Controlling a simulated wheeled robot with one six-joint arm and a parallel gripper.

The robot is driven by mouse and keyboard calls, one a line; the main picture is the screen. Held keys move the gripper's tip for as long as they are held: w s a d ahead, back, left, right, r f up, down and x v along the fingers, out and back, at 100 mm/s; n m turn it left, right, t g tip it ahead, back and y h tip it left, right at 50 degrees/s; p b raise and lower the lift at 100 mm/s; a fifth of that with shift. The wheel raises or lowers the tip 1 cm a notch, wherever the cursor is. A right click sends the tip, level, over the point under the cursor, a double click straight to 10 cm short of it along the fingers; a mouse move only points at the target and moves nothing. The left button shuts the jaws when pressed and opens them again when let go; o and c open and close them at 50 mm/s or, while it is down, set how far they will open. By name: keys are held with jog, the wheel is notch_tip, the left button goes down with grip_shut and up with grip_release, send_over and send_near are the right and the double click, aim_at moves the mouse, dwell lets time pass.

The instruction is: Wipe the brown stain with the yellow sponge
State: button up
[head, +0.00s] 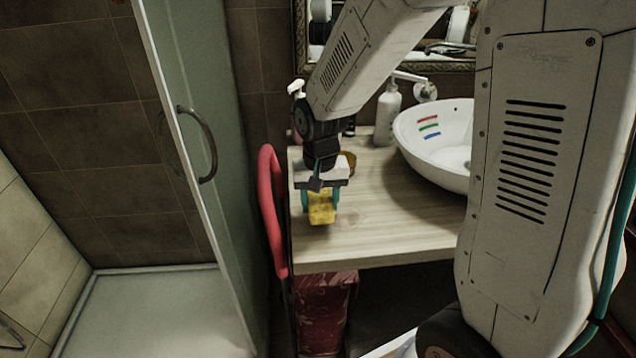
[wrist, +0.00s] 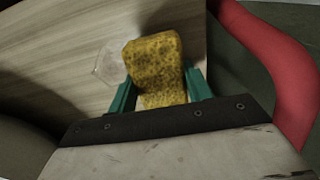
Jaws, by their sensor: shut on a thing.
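The yellow sponge (head: 321,214) is a porous block at the left end of the wooden counter. It also shows large in the wrist view (wrist: 155,66). My gripper (head: 320,206) is shut on it, with a teal finger on each side. The sponge is over the counter; I cannot tell whether it touches the wood. I cannot make out a brown stain. White basin (head: 411,142) carries red, green and blue marks on its inner wall. A faint pale patch (wrist: 106,66) lies on the wood left of the sponge in the wrist view.
A red curved rail (head: 268,205) stands close along the left edge of the counter (head: 395,225). An amber dish (head: 348,160) sits behind my gripper, and a soap bottle (head: 387,115) stands farther back. The counter's front middle is clear.

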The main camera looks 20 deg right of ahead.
jog(key=shift+r, duration=2.7)
